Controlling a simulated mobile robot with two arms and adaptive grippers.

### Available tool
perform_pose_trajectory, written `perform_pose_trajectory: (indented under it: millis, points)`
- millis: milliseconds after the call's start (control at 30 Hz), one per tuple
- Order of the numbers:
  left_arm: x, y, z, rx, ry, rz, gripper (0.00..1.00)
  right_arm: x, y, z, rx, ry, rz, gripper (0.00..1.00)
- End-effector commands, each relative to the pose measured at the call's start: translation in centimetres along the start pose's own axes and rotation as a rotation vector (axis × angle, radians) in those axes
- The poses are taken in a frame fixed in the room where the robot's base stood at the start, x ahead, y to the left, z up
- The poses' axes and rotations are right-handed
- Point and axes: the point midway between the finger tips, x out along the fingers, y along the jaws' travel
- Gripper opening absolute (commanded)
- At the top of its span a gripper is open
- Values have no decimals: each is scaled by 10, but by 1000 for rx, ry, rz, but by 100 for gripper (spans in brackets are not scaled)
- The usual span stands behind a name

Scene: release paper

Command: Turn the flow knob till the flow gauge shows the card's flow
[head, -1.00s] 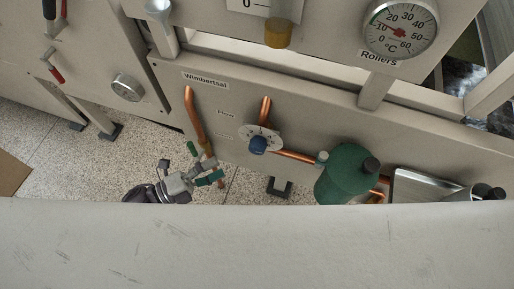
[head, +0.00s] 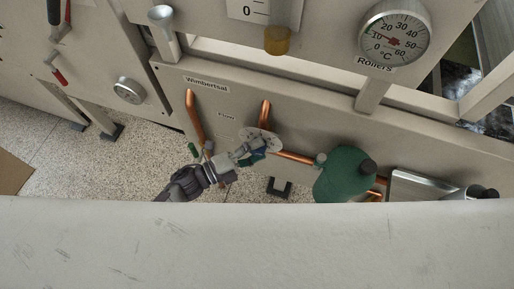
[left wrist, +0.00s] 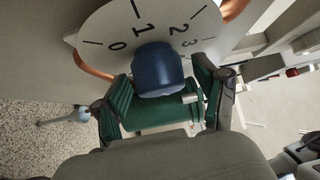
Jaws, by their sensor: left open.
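The blue flow knob (left wrist: 158,70) sits on a white dial plate (left wrist: 105,28) marked 0, 1, 2, 3 in the left wrist view. My left gripper (left wrist: 161,74) is open, with its green-padded fingers on either side of the knob; I cannot tell if they touch it. No card is visible.
A round thermometer (head: 394,36) labelled "Rollers" stands at upper right. A green tank (head: 343,175) and copper pipe (head: 295,157) lie right of the dial plate. A left copper pipe (head: 194,115) rises beside my left arm. A pale surface (head: 260,245) fills the foreground.

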Motion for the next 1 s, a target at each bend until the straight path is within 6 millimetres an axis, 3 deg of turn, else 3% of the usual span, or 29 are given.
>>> perform_pose_trajectory:
  millis: [67,433,800,1000]
  points:
    - [0,0,0,0,0,0,72,0,0,0,0,0,0,0]
    - [0,0,0,0,0,-1,12,0,0,0,0,0,0,0]
    - [0,5,0,-133,-1,-136,11,39,0,4,0,0,0,0]
    - [0,0,0,-159,0,-160,11,39,0,4,0,0,0,0]
